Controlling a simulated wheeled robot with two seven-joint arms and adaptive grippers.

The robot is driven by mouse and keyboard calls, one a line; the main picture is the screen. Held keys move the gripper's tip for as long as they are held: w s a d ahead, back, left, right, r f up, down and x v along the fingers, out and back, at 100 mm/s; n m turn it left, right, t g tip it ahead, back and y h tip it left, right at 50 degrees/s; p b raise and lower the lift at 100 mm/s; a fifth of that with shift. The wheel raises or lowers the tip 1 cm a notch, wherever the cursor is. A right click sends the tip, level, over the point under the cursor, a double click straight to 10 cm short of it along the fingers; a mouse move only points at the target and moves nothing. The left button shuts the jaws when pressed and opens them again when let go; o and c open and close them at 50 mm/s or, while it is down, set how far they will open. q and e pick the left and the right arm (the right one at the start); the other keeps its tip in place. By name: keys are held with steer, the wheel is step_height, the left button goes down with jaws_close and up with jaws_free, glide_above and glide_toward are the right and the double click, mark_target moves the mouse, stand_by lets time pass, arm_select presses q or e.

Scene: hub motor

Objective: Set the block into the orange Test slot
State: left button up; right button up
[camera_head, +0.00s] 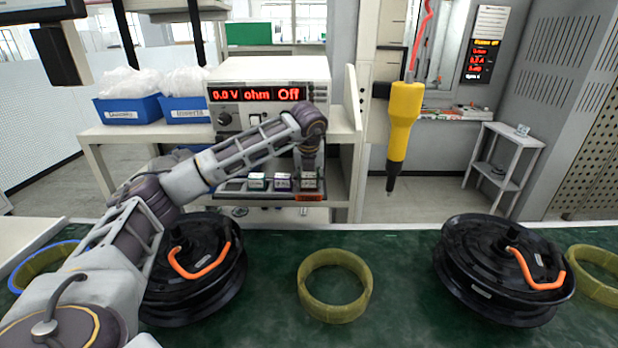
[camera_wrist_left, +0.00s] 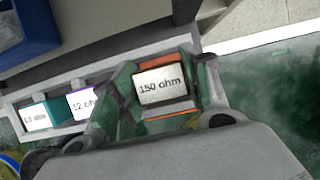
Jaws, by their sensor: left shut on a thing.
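The 150 ohm block (camera_wrist_left: 162,84), with a white label and orange edges, is between the two fingers of my left gripper (camera_wrist_left: 158,92), which is shut on it. In the head view my left gripper (camera_head: 309,172) points down at the right end of a row of blocks on the lower shelf. The held block lines up with that row; I cannot tell if it is clear of the holder. An orange piece (camera_head: 308,197) shows just below the gripper at the shelf's front; I cannot tell if it is the Test slot. My right gripper is not in view.
The 12 ohm block (camera_wrist_left: 84,103) and 0.5 ohm block (camera_wrist_left: 41,115) stand left of the held one. A meter (camera_head: 268,95) reading "0.0 V ohm Off" is above. A yellow tool (camera_head: 403,122) hangs at right. Hub motors (camera_head: 500,268) and yellow rings (camera_head: 334,308) lie on the green bench.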

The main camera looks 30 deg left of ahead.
arm_select(q)
steer(key=o, duration=0.8)
steer(key=shift+r, duration=0.1)
steer(key=v, duration=1.2)
steer(key=shift+p, duration=0.35)
